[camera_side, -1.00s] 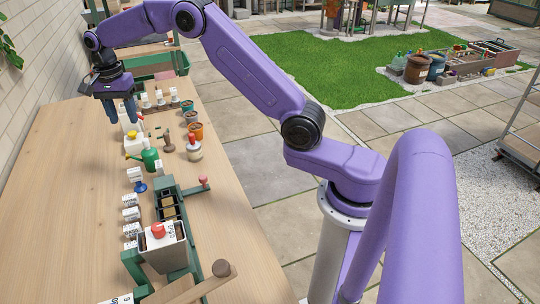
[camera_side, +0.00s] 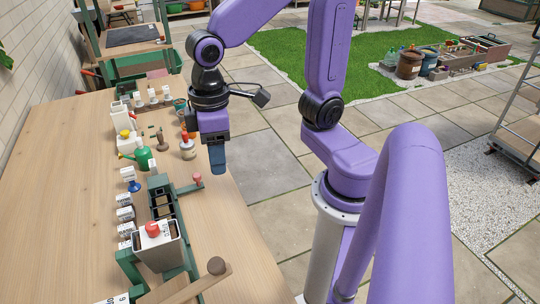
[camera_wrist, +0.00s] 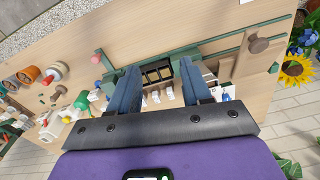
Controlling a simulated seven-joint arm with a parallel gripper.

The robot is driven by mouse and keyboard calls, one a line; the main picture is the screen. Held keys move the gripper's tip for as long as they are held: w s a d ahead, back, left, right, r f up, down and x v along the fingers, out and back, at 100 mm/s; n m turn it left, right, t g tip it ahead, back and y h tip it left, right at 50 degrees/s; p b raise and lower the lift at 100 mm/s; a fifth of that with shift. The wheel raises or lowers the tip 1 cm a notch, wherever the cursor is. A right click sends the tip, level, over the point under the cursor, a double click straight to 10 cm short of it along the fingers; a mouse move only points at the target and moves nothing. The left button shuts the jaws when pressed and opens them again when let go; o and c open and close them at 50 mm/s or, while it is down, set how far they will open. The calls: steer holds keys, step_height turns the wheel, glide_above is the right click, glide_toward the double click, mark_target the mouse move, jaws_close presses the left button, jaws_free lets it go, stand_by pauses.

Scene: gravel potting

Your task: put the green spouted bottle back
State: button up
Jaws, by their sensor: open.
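The green spouted bottle (camera_side: 143,157) stands upright on the wooden table, left of the middle row of things, close to a white bottle with a yellow top (camera_side: 126,140). In the wrist view the green bottle (camera_wrist: 82,100) shows at the left, outside my fingers. My gripper (camera_side: 217,160) points down near the table's right edge, to the right of the bottle and apart from it. In the wrist view my gripper (camera_wrist: 160,78) has its two blue fingers spread wide with nothing held between them.
A green frame with dark compartments (camera_side: 161,199) and a grey box with a red knob (camera_side: 157,243) stand nearer the camera. A red-topped jar (camera_side: 187,147) stands beside my gripper. White label blocks (camera_side: 125,214) line the left. The table's left side is clear.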

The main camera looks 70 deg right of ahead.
steer(key=s+d+f+n, duration=0.2)
steer(key=s+d+n, duration=0.3)
steer(key=s, duration=0.4)
steer(key=shift+f, duration=0.15)
stand_by(0.8)
